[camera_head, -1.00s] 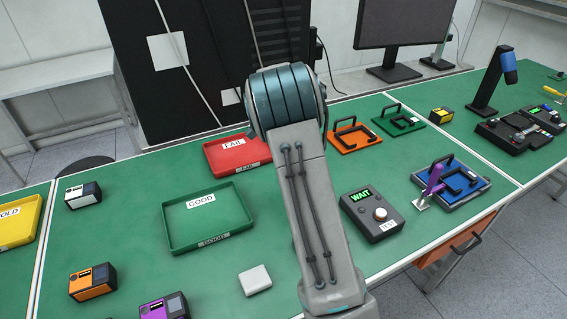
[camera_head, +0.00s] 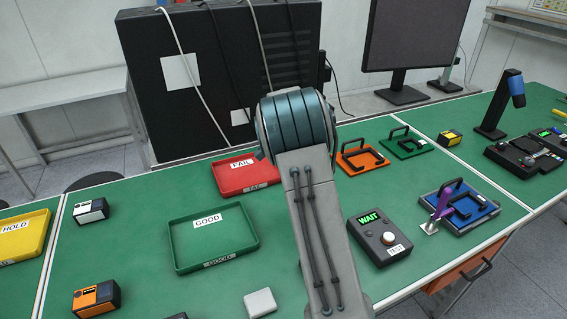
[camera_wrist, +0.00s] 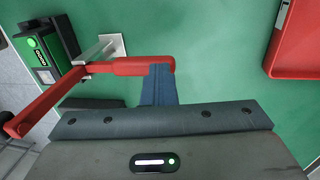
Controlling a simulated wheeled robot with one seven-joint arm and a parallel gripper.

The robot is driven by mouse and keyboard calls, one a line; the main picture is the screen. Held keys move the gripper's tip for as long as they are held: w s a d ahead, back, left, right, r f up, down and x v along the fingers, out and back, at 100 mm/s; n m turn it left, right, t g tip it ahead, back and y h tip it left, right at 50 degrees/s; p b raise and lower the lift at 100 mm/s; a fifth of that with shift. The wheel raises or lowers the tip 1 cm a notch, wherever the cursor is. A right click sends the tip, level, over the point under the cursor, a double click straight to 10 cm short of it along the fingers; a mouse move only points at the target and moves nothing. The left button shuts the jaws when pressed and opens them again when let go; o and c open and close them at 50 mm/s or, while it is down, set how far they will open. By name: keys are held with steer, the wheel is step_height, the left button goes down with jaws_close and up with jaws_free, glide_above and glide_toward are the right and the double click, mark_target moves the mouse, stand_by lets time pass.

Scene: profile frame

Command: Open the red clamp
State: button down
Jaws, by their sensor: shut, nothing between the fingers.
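The red clamp (camera_wrist: 130,67) shows in the wrist view, upper left. It has a red bar lying across the picture, a second red bar slanting down to the left, and a pale metal bracket (camera_wrist: 100,50) on the green bench. My gripper (camera_wrist: 158,85) has its dark blue-grey fingers together with nothing between them. The fingertips are at the right end of the clamp's upper bar; I cannot tell whether they touch it. In the head view my arm hides the clamp and my gripper.
A black and green device (camera_wrist: 45,55) stands left of the clamp in the wrist view. The red FAIL tray (camera_head: 245,183), green GOOD tray (camera_head: 180,266), WAIT tester box (camera_head: 380,250) and blue fixture (camera_head: 482,220) with a purple lever (camera_head: 441,205) surround my arm on the bench.

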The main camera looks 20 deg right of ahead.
step_height(320, 180, up, 4)
steer(key=shift+d+p, duration=0.1)
steer(key=shift+p, duration=1)
steer(key=w+a+r+b, duration=0.1)
steer(key=w+r+b, duration=0.1)
steer(key=w, duration=0.7)
steer(key=shift+w+a+r, duration=0.15)
steer(key=shift+r, duration=0.55)
steer(key=s+a+r+n+t, duration=0.2)
steer(key=s+r+n, duration=0.3)
steer(key=s, duration=0.4)
steer(key=s+a+r+n+t, duration=0.1)
steer(key=s+r+n, duration=0.2)
steer(key=s+r, duration=0.6)
steer(key=s+a+f+n+t, duration=0.1)
steer(key=s+n, duration=0.3)
steer(key=s, duration=0.6)
steer(key=s+a+f+n+t, duration=0.1)
steer(key=s+a+f+n, duration=0.2)
steer(key=s, duration=0.8)
steer(key=shift+s+a+f+n+t, duration=0.2)
steer(key=shift+f+n+t, duration=0.1)
steer(key=shift+f+n, duration=0.65)
